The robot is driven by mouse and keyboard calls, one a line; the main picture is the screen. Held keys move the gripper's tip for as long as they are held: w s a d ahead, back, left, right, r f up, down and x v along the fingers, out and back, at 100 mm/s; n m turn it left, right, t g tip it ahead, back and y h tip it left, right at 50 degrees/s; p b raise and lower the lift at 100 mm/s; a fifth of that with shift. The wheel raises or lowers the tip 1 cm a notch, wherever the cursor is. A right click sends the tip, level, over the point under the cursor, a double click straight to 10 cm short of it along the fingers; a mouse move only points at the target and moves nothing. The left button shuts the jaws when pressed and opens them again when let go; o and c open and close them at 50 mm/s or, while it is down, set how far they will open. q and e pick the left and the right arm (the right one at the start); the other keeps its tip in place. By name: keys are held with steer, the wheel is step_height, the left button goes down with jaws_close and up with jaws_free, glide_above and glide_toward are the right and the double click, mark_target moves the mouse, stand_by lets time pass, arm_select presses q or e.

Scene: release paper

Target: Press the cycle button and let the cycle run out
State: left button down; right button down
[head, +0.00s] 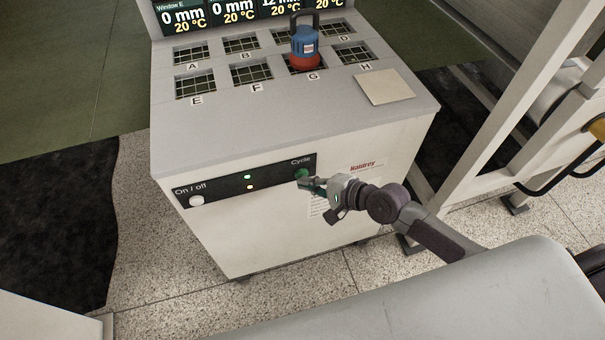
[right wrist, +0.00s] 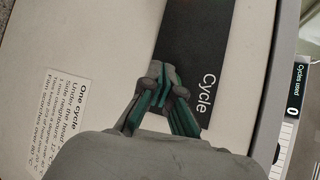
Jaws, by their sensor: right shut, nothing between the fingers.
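The machine (head: 240,150) is a pale cabinet with a black control strip (head: 225,183) on its front. The green cycle button (head: 302,173) sits at the strip's right end, under the word Cycle. My right gripper (head: 306,183) is shut and empty, its fingertips right at the button and partly covering it. I cannot tell whether they touch it. In the right wrist view the shut fingers (right wrist: 168,80) lie over the black strip beside the Cycle label (right wrist: 206,93), and the button is hidden. My left gripper is not in view.
A blue and red canister (head: 305,47) with a dark handle stands on grid window G. A beige square sheet (head: 386,87) lies on the top. The white on/off button (head: 197,201) is at the strip's left. A counter (right wrist: 294,110) reads Cycles used 0. A white frame (head: 500,110) stands right.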

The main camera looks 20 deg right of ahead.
steer(key=s+p, duration=0.3)
steer(key=s, duration=0.3)
steer(key=shift+d, duration=0.1)
stand_by(0.8)
steer(key=s+d+f+n+g+h, duration=0.15)
steer(key=d+f, duration=0.25)
steer(key=f, duration=0.4)
steer(key=s+d+f+n+h, duration=0.2)
steer(key=d+f, duration=0.1)
steer(key=f, duration=0.4)
steer(key=s+d+f+n+g+h, duration=0.15)
steer(key=d+f, duration=0.25)
steer(key=f, duration=0.4)
steer(key=s+f+n+g+h, duration=0.1)
steer(key=s+f, duration=0.4)
steer(key=s, duration=0.5)
steer(key=s+a+f+n+g+h, duration=0.1)
steer(key=s+f+n+g, duration=0.1)
steer(key=s+f+n, duration=0.4)
steer(key=s+f+n+g+h, duration=0.1)
steer(key=s+f, duration=0.4)
steer(key=s, duration=0.8)
steer(key=n+g, duration=0.1)
steer(key=n, duration=0.1)
steer(key=shift+s+a+f+n+g+h, duration=0.15)
steer(key=shift+s+f+n+g+h, duration=0.15)
steer(key=shift+n, duration=0.1)
stand_by(0.7)
